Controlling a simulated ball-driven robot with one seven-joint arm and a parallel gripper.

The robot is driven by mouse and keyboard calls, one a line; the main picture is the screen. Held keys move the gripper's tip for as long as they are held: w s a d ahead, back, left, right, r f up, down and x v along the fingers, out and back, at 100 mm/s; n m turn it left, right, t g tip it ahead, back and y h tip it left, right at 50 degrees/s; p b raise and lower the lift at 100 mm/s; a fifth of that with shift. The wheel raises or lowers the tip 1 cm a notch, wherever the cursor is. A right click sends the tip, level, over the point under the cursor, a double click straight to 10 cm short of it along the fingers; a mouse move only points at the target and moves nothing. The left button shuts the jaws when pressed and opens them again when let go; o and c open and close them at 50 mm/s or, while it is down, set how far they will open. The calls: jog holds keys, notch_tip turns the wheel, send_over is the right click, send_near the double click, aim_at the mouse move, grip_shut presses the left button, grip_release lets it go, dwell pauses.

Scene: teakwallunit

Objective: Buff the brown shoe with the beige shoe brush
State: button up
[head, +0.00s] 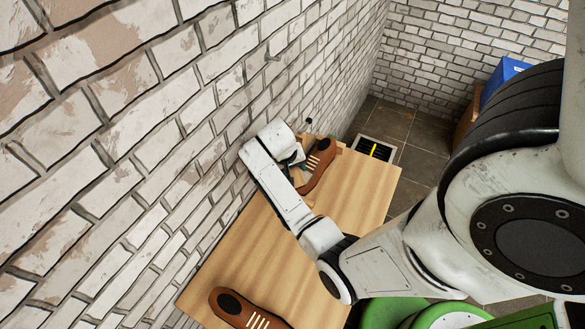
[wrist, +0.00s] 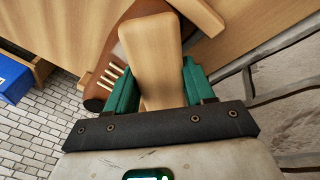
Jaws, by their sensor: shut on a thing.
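My gripper (wrist: 158,86) has green fingers, shut on the beige shoe brush (wrist: 149,52), whose pale wooden block shows between them in the wrist view. A brown shoe (wrist: 106,82) with cream laces lies behind and to the left of the brush; the brush covers part of it. I cannot tell whether they touch. In the head view this brown shoe (head: 319,168) is at the far end of the wooden table, just right of my gripper (head: 297,168). A second brown shoe (head: 244,309) lies at the near end of the table. The brush bristles are hidden.
The wooden table (head: 262,245) runs along a white brick wall (head: 150,120) on the left. Its middle is largely clear, under my arm. A wooden bar (wrist: 199,14) lies beside the far shoe. A blue box (head: 503,78) stands at the back right.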

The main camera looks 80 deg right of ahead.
jog(key=s+p, duration=0.1)
jog(key=s+a+p, duration=0.1)
jog(key=shift+s+r+p, duration=0.25)
jog(key=shift+s+p, duration=0.1)
jog(key=shift+s+a+f+p, duration=0.15)
jog(key=shift+s+a+p, duration=0.15)
jog(key=shift+s+p, duration=0.35)
jog(key=shift+s+a+f+p, duration=0.1)
jog(key=shift+s+a+p, duration=0.2)
jog(key=shift+s, duration=0.75)
jog(key=shift+c, duration=0.3)
jog(key=shift+r+p, duration=0.1)
jog(key=shift+p, duration=0.3)
jog(key=shift+w+d, duration=0.3)
jog(key=shift+w, duration=0.6)
jog(key=shift+c, duration=1)
jog(key=shift+w+d+f+b, duration=0.1)
jog(key=shift+w+d+b, duration=0.2)
jog(key=shift+w, duration=0.4)
jog(key=shift+w+d+f+b, duration=0.1)
jog(key=shift+w+d+b, duration=0.2)
jog(key=shift+w, duration=0.45)
jog(key=shift+w+d+f+b, duration=0.1)
jog(key=shift+w+d+b, duration=0.1)
jog(key=shift+w+b, duration=0.35)
jog(key=shift+w, duration=0.15)
